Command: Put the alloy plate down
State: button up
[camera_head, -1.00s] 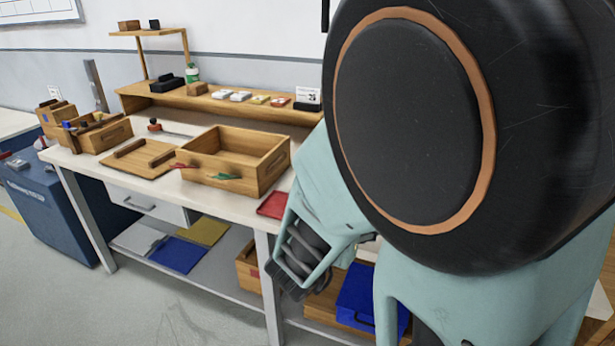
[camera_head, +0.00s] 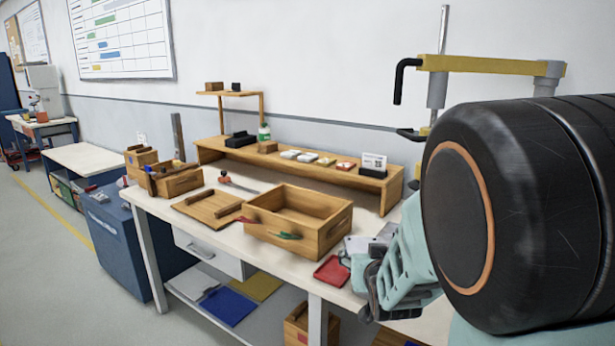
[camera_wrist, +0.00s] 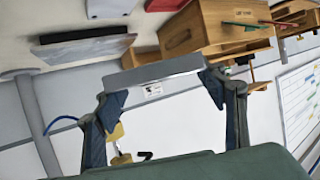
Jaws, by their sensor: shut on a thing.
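My gripper (camera_wrist: 166,85) is shut on the alloy plate (camera_wrist: 160,72), a flat silver-grey piece held between its two fingertips in the wrist view. In the head view my gripper (camera_head: 364,262) is at the right part of the workbench, just right of a red tray (camera_head: 332,271). A small grey piece that looks like the plate (camera_head: 360,244) shows at its fingertips, partly hidden by the gripper. I cannot tell how high the plate is above the bench top.
On the workbench (camera_head: 165,215) stand an open wooden box (camera_head: 330,238) with red and green tools at its front, a wooden board (camera_head: 210,208) and a small tool crate (camera_head: 175,182). A raised wooden shelf (camera_head: 290,166) runs along the back. A yellow-armed press (camera_head: 480,64) stands at the back right.

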jog(key=shift+w+f, duration=0.15)
jog(key=shift+f, duration=0.05)
notch_tip(320, 180, up, 18)
jog(key=p, duration=1.7)
jog(key=shift+a+f, duration=0.15)
jog(key=shift+f, duration=0.05)
jog(key=shift+d, duration=0.25)
